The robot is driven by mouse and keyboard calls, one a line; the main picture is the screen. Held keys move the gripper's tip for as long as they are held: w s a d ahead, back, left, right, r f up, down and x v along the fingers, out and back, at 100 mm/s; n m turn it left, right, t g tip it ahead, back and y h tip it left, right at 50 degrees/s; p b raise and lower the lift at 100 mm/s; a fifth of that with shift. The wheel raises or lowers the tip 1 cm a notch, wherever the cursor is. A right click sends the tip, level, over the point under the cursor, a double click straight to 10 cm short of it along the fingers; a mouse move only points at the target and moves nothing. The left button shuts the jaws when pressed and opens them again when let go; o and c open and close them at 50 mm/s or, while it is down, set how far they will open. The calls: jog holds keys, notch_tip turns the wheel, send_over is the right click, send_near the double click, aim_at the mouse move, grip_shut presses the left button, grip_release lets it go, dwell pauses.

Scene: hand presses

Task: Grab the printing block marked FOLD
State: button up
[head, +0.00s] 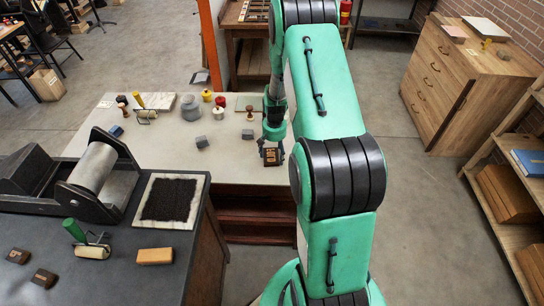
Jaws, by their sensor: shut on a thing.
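My gripper (271,146) reaches down at the right end of the pale-topped table. It is shut on a small dark brown block (271,157) with a pale mark on its face. The mark is too small to read, so I cannot tell whether it says FOLD. The block is near the table's front right edge; I cannot tell whether it touches the top. Two other dark brown blocks with pale marks, one (18,256) and another (44,278), lie on the dark bench at lower left.
The pale table (175,165) also holds small grey blocks (202,142), a grey jar (190,108) and wooden-handled stamps. The dark bench (110,262) bears a roller press (93,168), an ink slab (171,200), a green-handled roller (88,243) and an orange block (155,256). Shelves stand at right.

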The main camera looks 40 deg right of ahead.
aim_at(274, 155)
jog(key=shift+r, duration=0.1)
jog(key=shift+r, duration=0.55)
notch_tip(274, 155, up, 2)
jog(key=shift+r+p, duration=0.1)
jog(key=shift+p, duration=0.25)
jog(key=s+a, duration=0.4)
jog(key=s, duration=0.2)
jog(key=s+a+r+p, duration=0.1)
jog(key=s+a, duration=0.3)
jog(key=s, duration=0.3)
jog(key=shift+s+a+r, duration=0.2)
jog(key=shift+a+r, duration=0.05)
jog(key=shift+a, duration=0.1)
